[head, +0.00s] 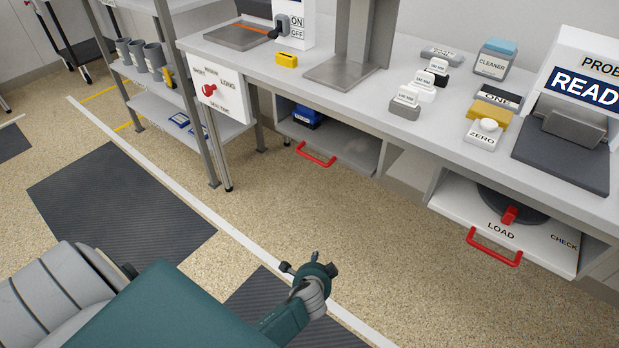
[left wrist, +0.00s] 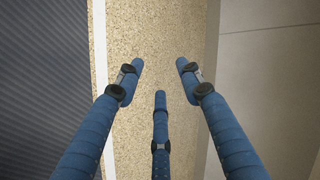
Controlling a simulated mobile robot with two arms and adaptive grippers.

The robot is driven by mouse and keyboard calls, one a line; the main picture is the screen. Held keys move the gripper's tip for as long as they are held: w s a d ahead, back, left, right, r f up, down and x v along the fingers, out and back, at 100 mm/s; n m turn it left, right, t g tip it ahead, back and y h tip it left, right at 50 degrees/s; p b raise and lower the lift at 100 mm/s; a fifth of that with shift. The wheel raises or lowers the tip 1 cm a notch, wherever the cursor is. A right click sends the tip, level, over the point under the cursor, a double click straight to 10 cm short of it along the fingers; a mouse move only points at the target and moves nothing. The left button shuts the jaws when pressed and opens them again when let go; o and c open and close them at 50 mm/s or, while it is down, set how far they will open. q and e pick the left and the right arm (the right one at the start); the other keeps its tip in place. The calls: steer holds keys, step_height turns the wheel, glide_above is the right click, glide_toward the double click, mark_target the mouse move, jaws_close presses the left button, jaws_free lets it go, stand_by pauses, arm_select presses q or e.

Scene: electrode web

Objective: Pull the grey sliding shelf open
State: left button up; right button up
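The grey sliding shelf (head: 345,148) sits under the bench, left of centre in the head view. A red handle (head: 315,155) is on its front edge, and a blue object (head: 307,116) lies on it. My left gripper (head: 308,270) is in front of the bench, apart from the shelf and lower in the picture than its handle. The left wrist view shows its three blue fingers (left wrist: 160,80) spread, with nothing between them and floor beyond. The red handle does not show in that view. My right gripper is out of view.
A white drawer (head: 545,248) marked LOAD and CHECK, with its own red handle (head: 494,246), is under the bench at right. A dial panel (head: 221,95) hangs at the bench's left end. The speckled floor (head: 250,190) before the bench is clear.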

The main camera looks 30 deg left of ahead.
arm_select(q)
steer(key=w+a+r+t+y+b, duration=0.2)
steer(key=w+a+r, duration=0.1)
steer(key=w+r, duration=0.35)
steer(key=t+y+b, duration=0.2)
steer(key=y+b, duration=0.3)
glide_toward(308, 158)
steer(key=shift+m, duration=0.3)
steer(key=x, duration=0.3)
steer(key=b+x, duration=0.1)
steer(key=x, duration=0.6)
steer(key=shift+w+a+f, duration=0.2)
steer(key=shift+w+f, duration=0.1)
steer(key=shift+f, duration=0.05)
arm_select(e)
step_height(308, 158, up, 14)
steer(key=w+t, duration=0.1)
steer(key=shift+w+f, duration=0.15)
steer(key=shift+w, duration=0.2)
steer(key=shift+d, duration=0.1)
arm_select(q)
jaws_close()
